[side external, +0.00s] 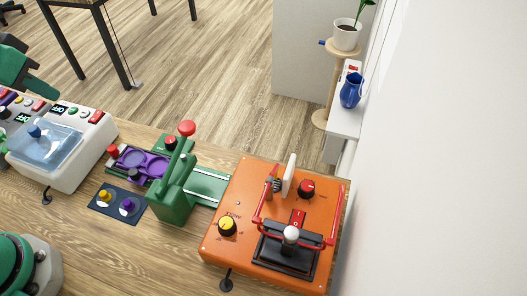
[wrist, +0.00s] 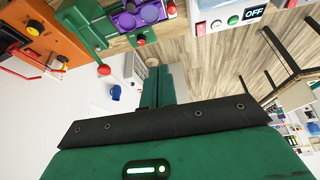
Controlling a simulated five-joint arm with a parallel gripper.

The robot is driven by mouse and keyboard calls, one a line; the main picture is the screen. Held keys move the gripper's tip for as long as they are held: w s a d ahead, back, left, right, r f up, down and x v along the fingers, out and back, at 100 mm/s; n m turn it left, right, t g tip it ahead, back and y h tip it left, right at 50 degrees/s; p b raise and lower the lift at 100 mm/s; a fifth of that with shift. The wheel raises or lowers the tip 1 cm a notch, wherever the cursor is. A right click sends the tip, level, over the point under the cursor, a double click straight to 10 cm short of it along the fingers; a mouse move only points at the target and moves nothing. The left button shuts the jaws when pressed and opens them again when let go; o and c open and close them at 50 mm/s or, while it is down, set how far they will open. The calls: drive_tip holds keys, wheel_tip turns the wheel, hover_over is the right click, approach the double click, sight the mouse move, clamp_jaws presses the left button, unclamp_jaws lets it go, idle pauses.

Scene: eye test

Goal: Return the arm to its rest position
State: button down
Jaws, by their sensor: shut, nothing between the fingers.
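My gripper (wrist: 160,82) shows in the wrist view as two green fingers close together beyond a black plate and a green body. It is shut with nothing between the fingers. It points out over the room and touches nothing that I can see. In the side external view, green parts at the left edge look like my arm, cut off by the frame, and I cannot make out the fingertips there.
The wooden bench (side external: 75,220) holds an orange box (side external: 222,247) with a red-handled lever, a green lever device (side external: 172,205), a purple tray (side external: 155,163), a dark two-knob pad (side external: 116,213) and a white box (side external: 75,175) with a clear blue cover. A blue jug (side external: 351,90) stands behind.

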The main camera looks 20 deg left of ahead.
drive_tip(key=s+a+f, duration=0.2)
drive_tip(key=s+a, duration=0.2)
drive_tip(key=shift+n+t+y, duration=0.4)
idle(0.8)
